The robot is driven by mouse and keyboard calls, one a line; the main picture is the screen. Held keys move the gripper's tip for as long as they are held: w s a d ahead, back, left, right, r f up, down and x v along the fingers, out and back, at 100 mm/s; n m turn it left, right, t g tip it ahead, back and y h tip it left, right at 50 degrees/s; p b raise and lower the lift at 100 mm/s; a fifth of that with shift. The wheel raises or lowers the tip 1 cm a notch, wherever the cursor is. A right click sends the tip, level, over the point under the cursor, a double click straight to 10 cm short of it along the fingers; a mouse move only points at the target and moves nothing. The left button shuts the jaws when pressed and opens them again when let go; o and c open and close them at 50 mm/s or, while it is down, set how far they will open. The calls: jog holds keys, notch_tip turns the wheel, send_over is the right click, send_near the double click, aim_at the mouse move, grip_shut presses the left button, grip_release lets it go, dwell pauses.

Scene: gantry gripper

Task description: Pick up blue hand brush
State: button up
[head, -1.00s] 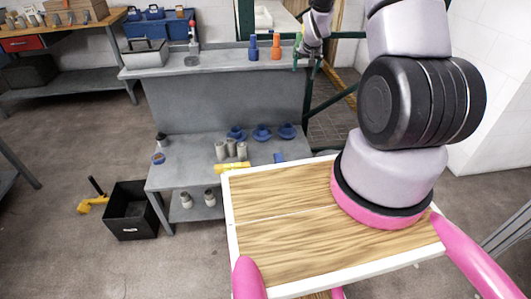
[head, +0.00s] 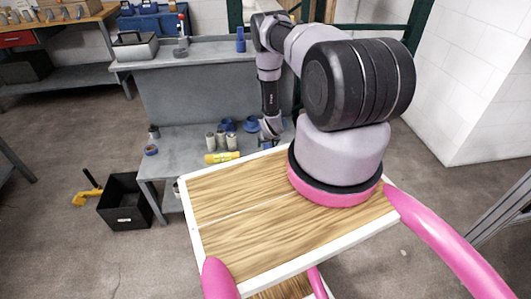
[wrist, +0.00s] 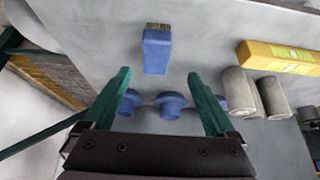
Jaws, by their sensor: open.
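The blue hand brush (wrist: 157,52) lies on the grey lower shelf in the wrist view, its bristle end pointing up in the picture. My gripper (wrist: 159,74) is open, its two green fingers spread wide. The brush shows between and beyond the fingertips, and the gripper holds nothing. In the head view my gripper (head: 269,143) is low over the lower shelf, just behind the wooden top. The brush cannot be made out clearly there.
The yellow box (wrist: 280,57) and grey cylinders (wrist: 254,92) lie right of the brush. Several blue flanged parts (wrist: 172,104) stand below it in the wrist view. The grey workbench (head: 205,92) has an upper shelf above. A black bin (head: 125,203) stands on the floor.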

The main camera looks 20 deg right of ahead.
jog(key=x, duration=0.8)
jog(key=shift+d, duration=0.4)
grip_shut()
jog(key=shift+r, duration=0.15)
notch_tip(320, 180, up, 10)
jog(key=shift+f, duration=0.15)
